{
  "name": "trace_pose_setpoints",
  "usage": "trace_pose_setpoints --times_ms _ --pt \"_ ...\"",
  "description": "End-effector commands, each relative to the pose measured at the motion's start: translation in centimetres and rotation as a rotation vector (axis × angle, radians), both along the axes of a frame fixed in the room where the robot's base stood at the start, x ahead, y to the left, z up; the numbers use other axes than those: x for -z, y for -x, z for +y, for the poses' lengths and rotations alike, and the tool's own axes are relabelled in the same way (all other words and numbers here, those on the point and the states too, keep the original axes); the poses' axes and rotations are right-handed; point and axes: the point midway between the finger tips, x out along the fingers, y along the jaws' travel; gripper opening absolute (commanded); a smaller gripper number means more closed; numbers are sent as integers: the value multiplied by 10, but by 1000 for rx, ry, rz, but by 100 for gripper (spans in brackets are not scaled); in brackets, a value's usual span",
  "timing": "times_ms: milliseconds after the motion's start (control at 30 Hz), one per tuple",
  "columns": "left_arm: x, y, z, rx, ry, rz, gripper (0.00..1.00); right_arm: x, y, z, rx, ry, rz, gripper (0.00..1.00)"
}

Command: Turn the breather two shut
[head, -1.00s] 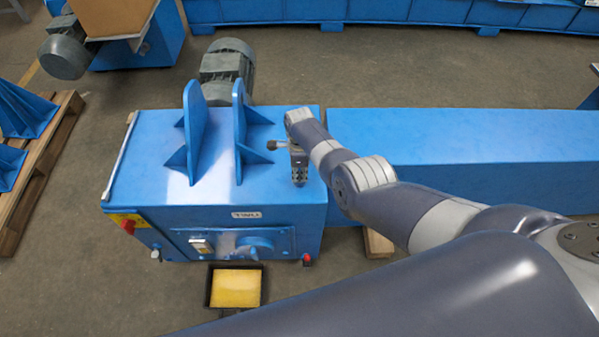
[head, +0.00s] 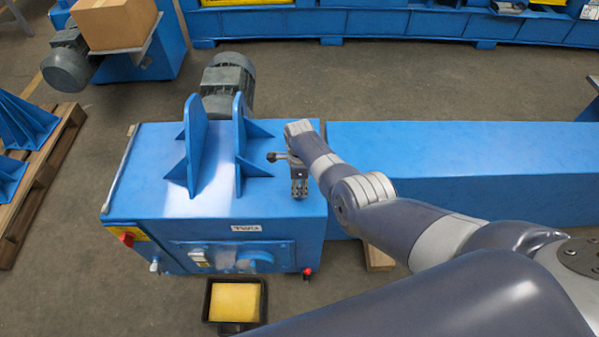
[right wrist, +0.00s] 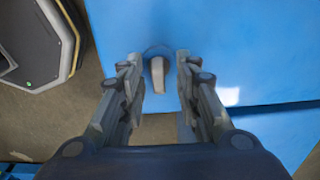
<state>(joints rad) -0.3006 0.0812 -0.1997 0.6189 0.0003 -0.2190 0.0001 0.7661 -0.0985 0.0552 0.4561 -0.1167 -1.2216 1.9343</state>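The breather two shows in the right wrist view as a small pale tapered lever (right wrist: 158,76) on a round blue base, at the blue housing's surface. My right gripper (right wrist: 157,65) is open, with one finger on each side of the lever. A gap shows between the lever and each finger. In the head view my right gripper (head: 299,187) points down at the right end of the blue housing (head: 150,190) labelled TWO (head: 246,228). The breather cannot be made out there, as the gripper and wrist cover that spot. My left gripper is not in view.
Two upright blue brackets (head: 194,145) stand on the housing left of my gripper, with a grey motor (head: 228,85) behind. A long blue box (head: 450,150) lies to the right.

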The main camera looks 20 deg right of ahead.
Motion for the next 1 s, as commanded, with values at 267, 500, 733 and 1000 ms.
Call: trace_pose_setpoints --times_ms 267,500,733,1000 --pt "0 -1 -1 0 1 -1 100 -19 1 1 1 -1 -1 30" --pt "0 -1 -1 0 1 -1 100 -47 0 0 0 -1 -2 30" --pt "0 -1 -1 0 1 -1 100 -83 -1 0 1 0 -5 30" --pt "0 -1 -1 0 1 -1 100 -113 0 0 1 0 -2 30"
